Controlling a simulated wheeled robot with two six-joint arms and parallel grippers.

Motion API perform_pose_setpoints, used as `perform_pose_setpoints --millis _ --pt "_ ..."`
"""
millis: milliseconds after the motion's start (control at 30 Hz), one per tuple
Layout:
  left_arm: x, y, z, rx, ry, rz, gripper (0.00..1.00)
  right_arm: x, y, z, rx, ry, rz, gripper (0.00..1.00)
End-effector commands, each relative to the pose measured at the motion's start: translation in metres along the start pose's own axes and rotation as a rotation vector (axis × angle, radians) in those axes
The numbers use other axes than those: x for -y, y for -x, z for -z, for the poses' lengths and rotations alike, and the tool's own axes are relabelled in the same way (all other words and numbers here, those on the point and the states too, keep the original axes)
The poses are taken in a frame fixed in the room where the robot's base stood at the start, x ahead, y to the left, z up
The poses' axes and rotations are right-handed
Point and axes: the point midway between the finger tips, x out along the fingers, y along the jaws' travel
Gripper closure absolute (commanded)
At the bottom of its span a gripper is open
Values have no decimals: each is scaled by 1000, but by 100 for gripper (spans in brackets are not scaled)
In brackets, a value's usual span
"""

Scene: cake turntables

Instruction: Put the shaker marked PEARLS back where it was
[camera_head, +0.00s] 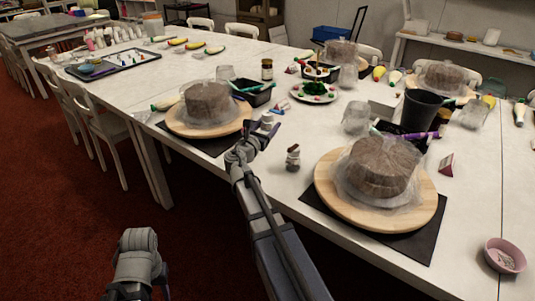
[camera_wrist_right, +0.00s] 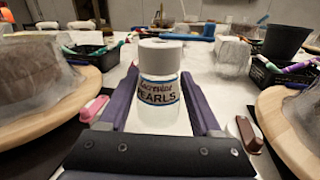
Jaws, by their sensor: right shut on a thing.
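The PEARLS shaker (camera_wrist_right: 159,95) is a clear jar with a white lid and a label that reads PEARLS. It stands upright between the purple fingers of my right gripper (camera_wrist_right: 160,110), which is shut on it. In the head view the white shaker (camera_head: 267,119) shows at the tip of my right gripper (camera_head: 255,137), just right of the left cake's round board. Whether its base touches the table is hidden. My left arm (camera_head: 138,258) is low at the left, off the table; its fingertips cannot be made out.
A second small shaker (camera_head: 293,158) stands between the two near cakes. The wrapped cakes (camera_head: 208,103) and (camera_head: 378,167) sit on round wooden boards over dark mats.

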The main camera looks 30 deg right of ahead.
Motion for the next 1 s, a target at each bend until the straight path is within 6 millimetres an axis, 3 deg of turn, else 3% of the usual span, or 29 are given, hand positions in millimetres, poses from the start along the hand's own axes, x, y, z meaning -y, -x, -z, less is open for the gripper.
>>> perform_pose_setpoints --millis 300,633,1000 --pt "-5 -51 3 0 0 0 57 4 0 51 0 0 0 100" --pt "-5 -59 4 0 0 2 57 4 0 59 0 0 0 100" --pt "-8 -96 6 0 -2 7 57 7 0 96 0 0 0 100"
